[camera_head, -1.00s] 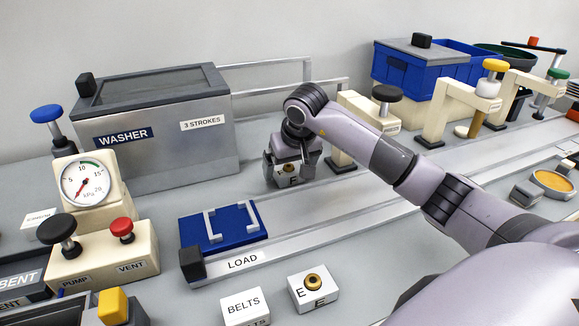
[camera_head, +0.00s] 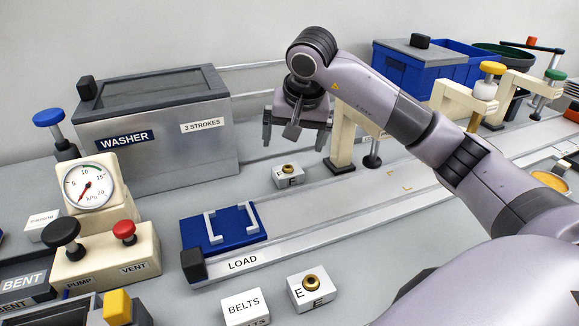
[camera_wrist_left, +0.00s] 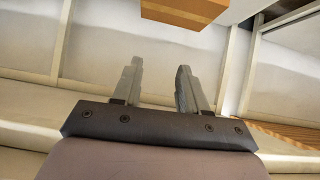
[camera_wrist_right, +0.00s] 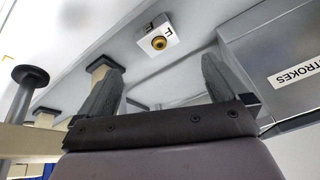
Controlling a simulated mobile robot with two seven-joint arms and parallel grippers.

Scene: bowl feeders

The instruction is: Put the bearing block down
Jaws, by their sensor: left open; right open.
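A white bearing block (camera_head: 289,176) with a brass ring on top and an E on its side rests on the grey table, right of the washer and behind the load rail. It also shows in the right wrist view (camera_wrist_right: 157,37), beyond the fingertips. My right gripper (camera_head: 293,133) is open and empty, above and apart from the block. A second, similar block (camera_head: 312,287) marked E sits at the front, beside the BELTS block (camera_head: 245,307). My left gripper (camera_wrist_left: 157,80) is open and empty in the left wrist view, and not in the head view.
The washer (camera_head: 155,130) stands close left of the block. A cream press frame (camera_head: 345,135) stands to the right. A blue fixture plate (camera_head: 222,230) sits on the load rail (camera_head: 300,232) in front. Gauge and pump controls (camera_head: 105,258) are at left.

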